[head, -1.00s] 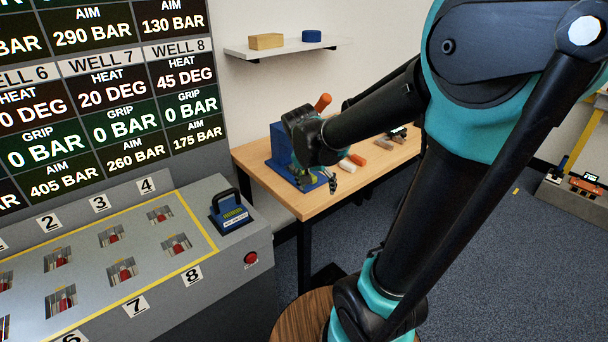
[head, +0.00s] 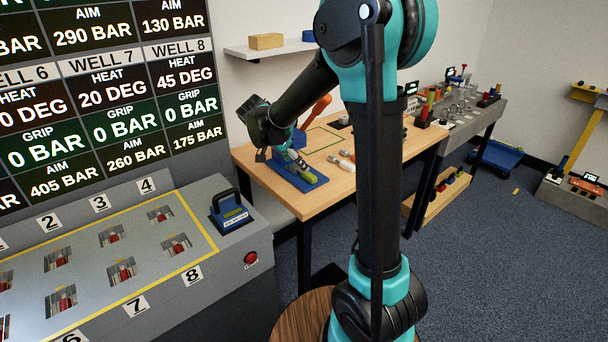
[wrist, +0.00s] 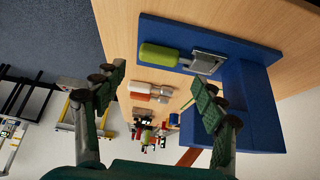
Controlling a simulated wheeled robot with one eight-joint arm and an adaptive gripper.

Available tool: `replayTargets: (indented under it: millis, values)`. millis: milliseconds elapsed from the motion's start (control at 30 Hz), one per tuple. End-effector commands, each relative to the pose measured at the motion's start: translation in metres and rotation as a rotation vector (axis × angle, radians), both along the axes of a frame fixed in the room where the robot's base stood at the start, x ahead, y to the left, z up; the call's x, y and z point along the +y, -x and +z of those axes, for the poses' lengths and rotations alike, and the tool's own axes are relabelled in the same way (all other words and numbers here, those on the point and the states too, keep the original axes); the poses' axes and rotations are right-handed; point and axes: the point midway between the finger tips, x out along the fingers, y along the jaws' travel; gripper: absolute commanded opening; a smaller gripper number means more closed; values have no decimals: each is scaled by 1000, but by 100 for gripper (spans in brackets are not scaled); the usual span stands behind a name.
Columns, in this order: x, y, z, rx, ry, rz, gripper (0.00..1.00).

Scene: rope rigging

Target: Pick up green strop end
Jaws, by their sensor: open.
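The green strop end (head: 309,177) has a green handle part and a grey metal part. It lies on the blue board (head: 284,183) near the front left of the wooden bench. The wrist view shows its green part (wrist: 158,55) at the upper middle, with the grey part to its right. My gripper (head: 276,155) is above the left side of the board. In the wrist view my gripper (wrist: 159,80) has its two fingers wide apart with nothing between them in contact. The green strop end appears beyond the fingertips, apart from them.
A blue upright block (wrist: 245,105) joins the board. An orange handle (head: 320,107) rises behind it. White and orange pieces (wrist: 150,93) lie on the wooden bench (head: 355,183) beside the board. A grey console (head: 200,270) stands in front, left.

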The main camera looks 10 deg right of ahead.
Motion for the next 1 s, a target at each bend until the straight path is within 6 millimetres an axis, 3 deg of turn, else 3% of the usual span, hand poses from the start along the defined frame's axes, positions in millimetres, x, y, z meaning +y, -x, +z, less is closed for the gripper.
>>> replayTargets:
  millis: [100,433,700,1000]
  values:
    - [-10,-6,-17,1,0,-3,71]
    - [-23,-13,-37,0,-1,-2,71]
    - [-43,-25,-65,0,-1,-1,71]
    - [-47,-26,-71,0,-1,1,71]
